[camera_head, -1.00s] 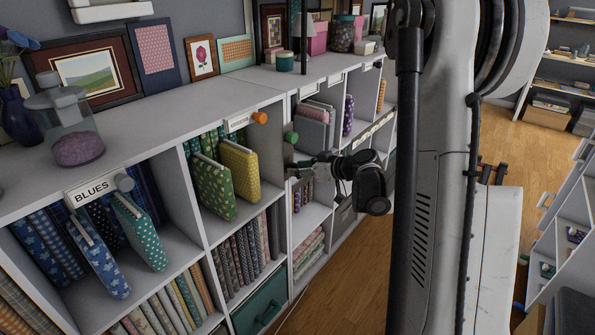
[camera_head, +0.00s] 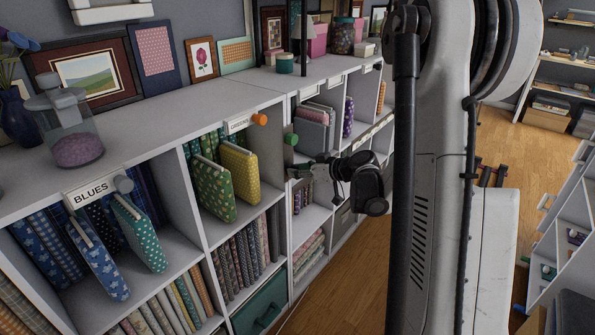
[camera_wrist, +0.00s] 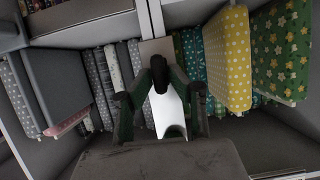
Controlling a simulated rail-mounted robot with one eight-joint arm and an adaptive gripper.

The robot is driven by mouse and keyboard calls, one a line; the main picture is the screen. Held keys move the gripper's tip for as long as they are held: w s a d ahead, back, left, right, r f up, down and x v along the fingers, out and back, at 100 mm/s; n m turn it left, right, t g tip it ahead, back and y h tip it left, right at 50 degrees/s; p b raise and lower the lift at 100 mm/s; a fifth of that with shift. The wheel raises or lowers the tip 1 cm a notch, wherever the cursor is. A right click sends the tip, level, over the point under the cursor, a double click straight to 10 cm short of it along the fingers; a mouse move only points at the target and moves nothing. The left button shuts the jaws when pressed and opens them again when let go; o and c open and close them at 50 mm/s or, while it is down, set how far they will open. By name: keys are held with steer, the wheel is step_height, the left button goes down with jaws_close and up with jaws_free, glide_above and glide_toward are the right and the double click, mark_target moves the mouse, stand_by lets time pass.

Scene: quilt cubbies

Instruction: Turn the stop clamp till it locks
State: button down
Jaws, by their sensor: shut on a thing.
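My gripper (camera_head: 308,170) is at the front of the cubbies, by the upright between the green-fabric cubby and the grey-fabric cubby. In the wrist view its two dark fingers (camera_wrist: 162,86) close in on a small part with a dark rounded top and a pale, fork-ended plate, apparently the stop clamp (camera_wrist: 172,112). The fingers are shut on it. In the head view the gripper hides this part. I cannot tell from these frames whether the clamp is locked.
Yellow fabric (camera_wrist: 228,58) and grey fabric (camera_wrist: 55,85) flank the fingers. The wooden floor (camera_head: 335,280) is open in front.

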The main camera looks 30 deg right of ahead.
steer(key=m+y+b, duration=0.1)
steer(key=m, duration=0.2)
steer(key=shift+d+f+g+y+b, duration=0.15)
steer(key=shift+d+g+y+b, duration=0.15)
steer(key=shift+y+b, duration=0.1)
steer(key=m+y+b, duration=0.1)
steer(key=m+b, duration=0.1)
steer(key=m, duration=0.1)
steer(key=m+y+b, duration=0.2)
steer(key=m, duration=0.1)
steer(key=f+m+y+b, duration=0.1)
steer(key=m+y+b, duration=0.1)
steer(key=m, duration=0.2)
steer(key=shift+w+d+t, duration=0.15)
steer(key=shift+d+t, duration=0.05)
steer(key=shift+t, duration=0.2)
steer(key=shift+r+m, duration=0.1)
steer(key=shift+m, duration=0.2)
steer(key=c, duration=1.7)
jaws_free()
